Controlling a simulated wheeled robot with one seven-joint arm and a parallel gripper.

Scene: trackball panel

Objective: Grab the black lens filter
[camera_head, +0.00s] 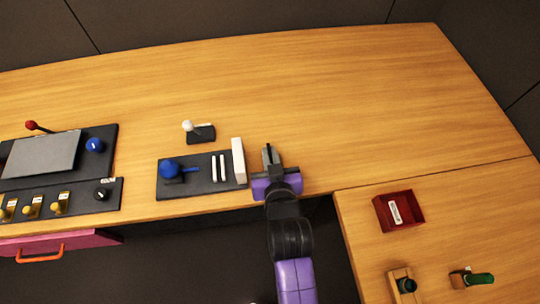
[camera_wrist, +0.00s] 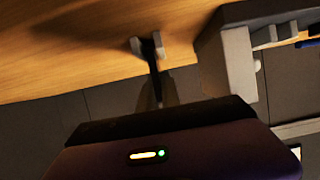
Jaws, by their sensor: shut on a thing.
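My gripper (camera_head: 268,154) is over the front edge of the wooden table, just right of the trackball panel's white block. In the wrist view my gripper (camera_wrist: 148,47) has its pale fingertips close together on a thin dark piece. This piece appears to be the black lens filter (camera_wrist: 152,72), seen nearly edge-on. Its round face does not show, and the fingers hide most of it. In the head view the filter cannot be told apart from the dark fingers. My gripper's shadow falls on the wood beside it.
The panel (camera_head: 205,187) with a blue ball and white bars (camera_head: 218,168) lies close on the left, its white block (camera_head: 239,160) nearest. A white-knobbed joystick (camera_head: 200,132) stands behind. A red tray (camera_head: 399,211) sits on the right table. The back right tabletop is clear.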

